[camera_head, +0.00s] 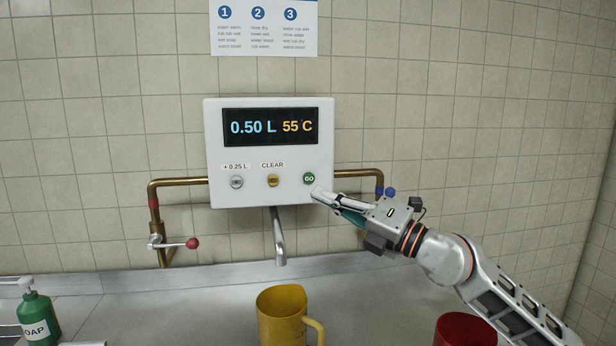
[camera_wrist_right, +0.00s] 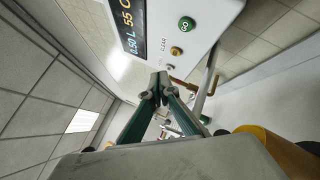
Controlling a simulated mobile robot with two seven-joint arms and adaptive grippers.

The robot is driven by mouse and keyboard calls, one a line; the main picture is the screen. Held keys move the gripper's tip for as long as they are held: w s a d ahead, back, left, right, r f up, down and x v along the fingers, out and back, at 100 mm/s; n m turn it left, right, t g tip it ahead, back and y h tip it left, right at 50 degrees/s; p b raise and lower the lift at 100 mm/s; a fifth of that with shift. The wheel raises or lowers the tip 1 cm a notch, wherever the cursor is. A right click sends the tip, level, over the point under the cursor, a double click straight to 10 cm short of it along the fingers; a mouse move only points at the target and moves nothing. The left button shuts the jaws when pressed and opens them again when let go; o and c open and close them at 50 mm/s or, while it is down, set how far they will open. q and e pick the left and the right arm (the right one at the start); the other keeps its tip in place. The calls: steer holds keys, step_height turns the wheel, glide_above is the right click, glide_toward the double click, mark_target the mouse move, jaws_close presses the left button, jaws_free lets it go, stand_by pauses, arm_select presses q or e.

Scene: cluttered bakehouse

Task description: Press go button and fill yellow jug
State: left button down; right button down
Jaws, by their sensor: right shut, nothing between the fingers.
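The green GO button (camera_head: 309,178) is at the lower right of the white dispenser box (camera_head: 213,150). The display (camera_head: 270,127) reads 0.50 L and 55 C. My right gripper (camera_head: 316,192) is shut and empty, its tips close to the GO button, just below and right of it; contact cannot be told. In the right wrist view its fingertips (camera_wrist_right: 158,85) meet, and the GO button (camera_wrist_right: 187,24) shows beyond them. The yellow jug (camera_head: 281,316) stands upright on the counter below the metal spout (camera_head: 278,240), handle to the right. No water shows at the spout. My left gripper is out of view.
A red container (camera_head: 465,330) stands at the front right under my right arm. A green soap bottle (camera_head: 37,312) is at the far left. A red-knobbed valve (camera_head: 192,243) and brass pipes (camera_head: 180,181) flank the box. Counter left of the jug is clear.

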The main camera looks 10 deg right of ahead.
mark_target(309, 179)
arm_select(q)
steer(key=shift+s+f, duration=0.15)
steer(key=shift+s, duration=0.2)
arm_select(e)
steer(key=shift+s, duration=0.2)
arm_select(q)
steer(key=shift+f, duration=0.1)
arm_select(e)
steer(key=shift+w, duration=0.1)
